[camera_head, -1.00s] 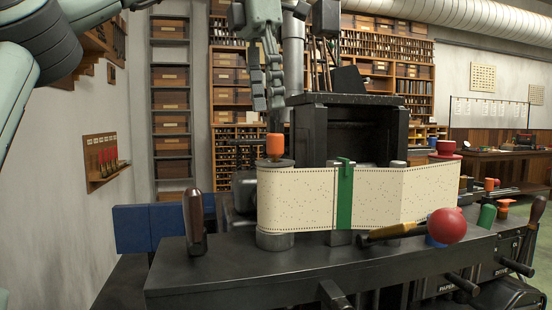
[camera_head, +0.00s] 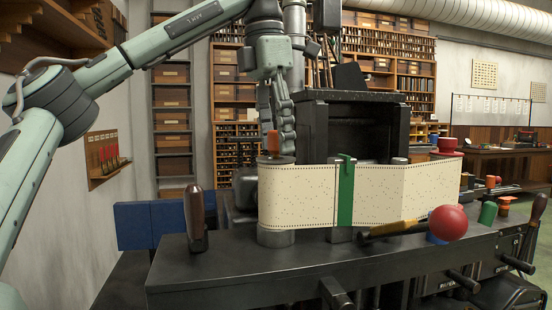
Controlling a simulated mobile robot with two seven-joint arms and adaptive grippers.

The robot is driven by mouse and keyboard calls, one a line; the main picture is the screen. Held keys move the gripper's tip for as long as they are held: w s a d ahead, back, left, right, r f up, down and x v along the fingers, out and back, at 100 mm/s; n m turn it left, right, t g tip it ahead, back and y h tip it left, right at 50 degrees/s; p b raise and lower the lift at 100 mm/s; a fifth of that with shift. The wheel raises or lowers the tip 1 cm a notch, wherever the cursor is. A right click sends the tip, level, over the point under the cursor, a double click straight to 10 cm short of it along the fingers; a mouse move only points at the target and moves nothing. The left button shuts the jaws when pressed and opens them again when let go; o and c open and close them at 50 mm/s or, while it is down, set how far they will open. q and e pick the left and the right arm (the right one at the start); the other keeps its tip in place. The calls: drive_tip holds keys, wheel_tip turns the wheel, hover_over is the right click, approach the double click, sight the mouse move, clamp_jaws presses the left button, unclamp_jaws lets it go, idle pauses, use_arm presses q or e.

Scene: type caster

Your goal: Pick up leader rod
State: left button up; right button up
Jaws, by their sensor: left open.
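A cream punched paper ribbon (camera_head: 300,197) stretches between upright spools on the dark machine top. A green strip (camera_head: 346,195) with a hooked top stands upright against the ribbon. An orange knob (camera_head: 272,143) sits on top of the left spool. I cannot tell for certain which piece is the leader rod. My left gripper (camera_head: 278,128) is open and points down at the orange knob, with its fingers close around or just behind it. Whether they touch it I cannot tell. It is to the left of the green strip. My right gripper is not in view.
A brown-handled lever (camera_head: 195,218) stands at the machine's left front. A black open housing (camera_head: 360,125) rises behind the ribbon. A blue box (camera_head: 150,224) lies left.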

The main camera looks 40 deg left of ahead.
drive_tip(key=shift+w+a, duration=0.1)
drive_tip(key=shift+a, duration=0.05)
use_arm(q)
drive_tip(key=c, duration=0.5)
clamp_jaws()
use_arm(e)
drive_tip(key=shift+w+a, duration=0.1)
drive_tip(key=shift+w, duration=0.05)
use_arm(q)
drive_tip(key=shift+r, duration=0.15)
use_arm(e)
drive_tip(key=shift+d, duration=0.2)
